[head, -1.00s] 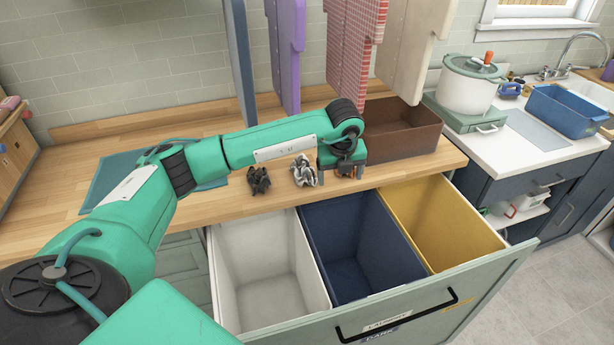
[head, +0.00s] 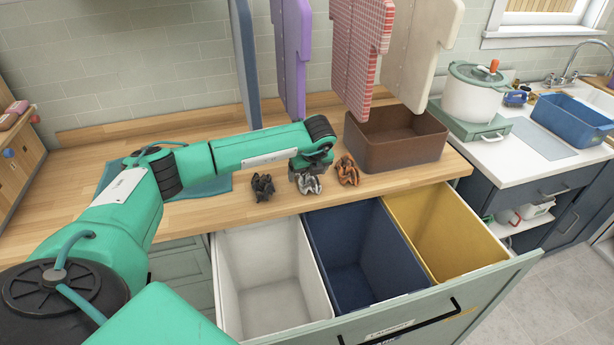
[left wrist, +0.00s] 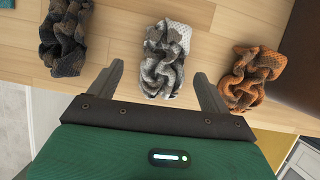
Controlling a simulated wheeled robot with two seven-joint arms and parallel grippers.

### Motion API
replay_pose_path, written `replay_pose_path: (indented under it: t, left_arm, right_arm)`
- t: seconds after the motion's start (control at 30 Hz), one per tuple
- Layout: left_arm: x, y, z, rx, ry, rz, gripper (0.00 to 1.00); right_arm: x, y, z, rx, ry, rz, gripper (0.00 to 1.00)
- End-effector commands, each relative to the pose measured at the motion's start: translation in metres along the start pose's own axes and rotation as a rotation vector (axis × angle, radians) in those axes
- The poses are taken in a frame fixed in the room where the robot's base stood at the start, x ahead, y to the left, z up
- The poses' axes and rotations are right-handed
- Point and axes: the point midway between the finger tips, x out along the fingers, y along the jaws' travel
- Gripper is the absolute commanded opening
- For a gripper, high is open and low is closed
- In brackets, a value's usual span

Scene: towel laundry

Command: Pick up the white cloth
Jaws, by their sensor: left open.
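The white cloth (head: 309,184) is a crumpled white and grey bundle on the wooden counter, between a dark cloth and an orange cloth. It also shows in the left wrist view (left wrist: 165,58), centred ahead of the fingers. My left gripper (head: 308,168) is over the white cloth in the head view and hides part of it. In the left wrist view the gripper (left wrist: 160,85) is open, with one finger to each side of the cloth's near end. No grip on the cloth shows. My right gripper is not in view.
A dark cloth (head: 262,187) lies left and an orange cloth (head: 347,170) right. A brown box (head: 400,150) stands behind. An open drawer holds white (head: 270,270), blue (head: 360,250) and yellow (head: 440,235) bins in front. Towels hang above the counter.

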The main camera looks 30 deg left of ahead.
Motion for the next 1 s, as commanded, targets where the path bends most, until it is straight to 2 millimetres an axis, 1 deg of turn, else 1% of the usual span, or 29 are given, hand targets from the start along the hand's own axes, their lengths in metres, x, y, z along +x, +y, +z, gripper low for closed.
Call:
replay_pose_path:
  t: [0.03, 0.1, 0.2, 0.27, 0.37, 0.53, 0.57, 0.7, 0.8, 1.0]
  left_arm:
    - [0.004, -0.001, 0.001, 0.0, 0.002, 0.004, 0.81]
    - [0.013, -0.003, 0.001, -0.001, 0.001, 0.003, 0.81]
    - [0.027, -0.004, 0.0, -0.001, 0.002, 0.003, 0.81]
    - [0.033, -0.003, 0.0, -0.001, 0.002, 0.002, 0.81]
    - [0.037, -0.003, -0.001, 0.0, 0.001, 0.001, 0.81]
    - [0.037, -0.004, -0.001, 0.0, 0.001, 0.0, 0.81]
    - [0.037, -0.004, -0.001, 0.0, 0.001, 0.0, 0.77]
    - [0.037, -0.004, 0.0, 0.0, 0.001, 0.0, 0.5]
    - [0.037, -0.004, 0.0, 0.0, 0.001, 0.0, 0.33]
    - [0.036, -0.004, 0.0, 0.0, 0.0, 0.0, 0.33]
  right_arm:
    - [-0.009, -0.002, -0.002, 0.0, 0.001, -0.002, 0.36]
    - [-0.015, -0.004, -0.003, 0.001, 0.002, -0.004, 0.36]
    - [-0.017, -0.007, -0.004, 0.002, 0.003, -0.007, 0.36]
    - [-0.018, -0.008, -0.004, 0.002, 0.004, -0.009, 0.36]
    - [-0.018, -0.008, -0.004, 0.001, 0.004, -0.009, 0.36]
    - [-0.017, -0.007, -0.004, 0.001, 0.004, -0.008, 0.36]
    - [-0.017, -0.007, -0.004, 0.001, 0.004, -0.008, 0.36]
    - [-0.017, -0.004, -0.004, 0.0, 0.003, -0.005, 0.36]
    - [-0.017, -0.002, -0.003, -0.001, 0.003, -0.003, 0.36]
    - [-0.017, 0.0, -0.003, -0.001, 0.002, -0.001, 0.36]
